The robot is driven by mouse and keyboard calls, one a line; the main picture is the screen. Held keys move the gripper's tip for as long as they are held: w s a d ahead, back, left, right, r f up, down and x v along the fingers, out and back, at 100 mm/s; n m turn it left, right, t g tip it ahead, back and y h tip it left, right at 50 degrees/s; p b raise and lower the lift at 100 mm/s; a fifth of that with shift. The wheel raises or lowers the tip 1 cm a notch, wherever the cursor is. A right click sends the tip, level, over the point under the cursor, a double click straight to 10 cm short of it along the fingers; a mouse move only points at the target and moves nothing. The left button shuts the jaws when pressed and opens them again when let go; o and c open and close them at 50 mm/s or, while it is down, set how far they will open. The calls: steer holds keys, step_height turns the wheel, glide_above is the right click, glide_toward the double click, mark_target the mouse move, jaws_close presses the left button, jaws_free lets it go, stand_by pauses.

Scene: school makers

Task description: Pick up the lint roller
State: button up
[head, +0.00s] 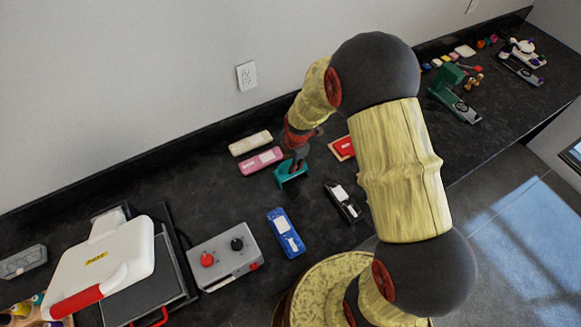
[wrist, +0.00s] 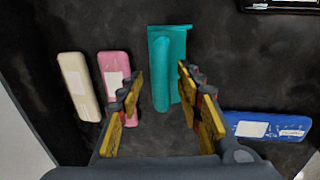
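A teal object (wrist: 167,68) with a rounded bar along one side lies on the dark counter; it may be the lint roller, but I cannot tell for sure. It also shows in the head view (head: 290,176), partly covered by my gripper (head: 297,155). In the wrist view my gripper (wrist: 161,80) is open, with yellow-padded fingers spread to either side of the teal object's near end. Nothing is held. The gripper appears to be above the object; I see no contact.
A pink case (head: 260,161) and a cream case (head: 250,143) lie left of the teal object. A blue case (head: 285,232), a black item (head: 343,201) and a red box (head: 342,147) are also close. A grey control box (head: 224,256) and white press (head: 105,262) stand at left.

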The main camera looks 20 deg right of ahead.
steer(key=shift+w+f, duration=0.1)
steer(key=shift+f, duration=0.35)
steer(key=shift+c, duration=1)
steer(key=c, duration=0.7)
jaws_close()
